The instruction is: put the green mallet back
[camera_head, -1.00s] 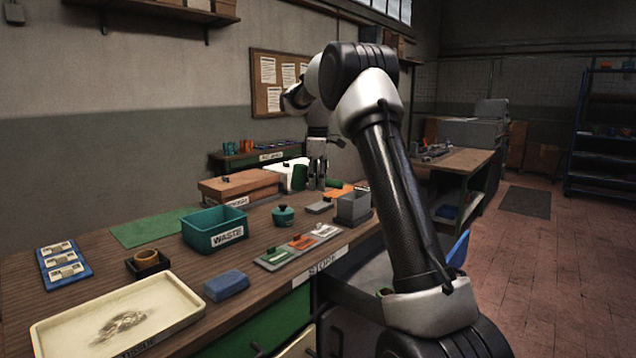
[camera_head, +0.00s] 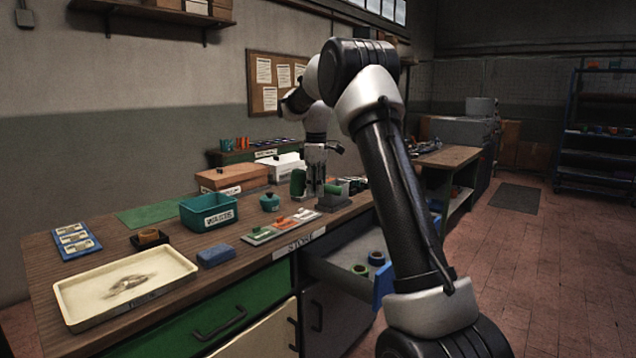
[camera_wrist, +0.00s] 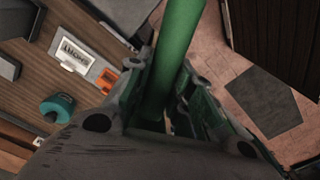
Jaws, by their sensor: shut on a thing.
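The green mallet is in my gripper (camera_head: 316,190), which is shut on it. In the head view a thick green part (camera_head: 298,183) stands just left of the fingers, and a smaller green part shows to the right. In the wrist view the mallet (camera_wrist: 174,60) is a long green cylinder between the fingers, running up out of the picture. Its far end is hidden. The gripper is over the back right part of the workbench, close to a grey box (camera_head: 335,200). I cannot tell whether the mallet touches anything below.
A board with coloured tags (camera_head: 262,237), a teal lidded pot (camera_head: 270,202) and a teal WASTE bin (camera_head: 187,214) are left of the gripper. A cream tray (camera_head: 75,312) is at the front left. An open drawer (camera_head: 335,272) with rings juts out below the bench edge.

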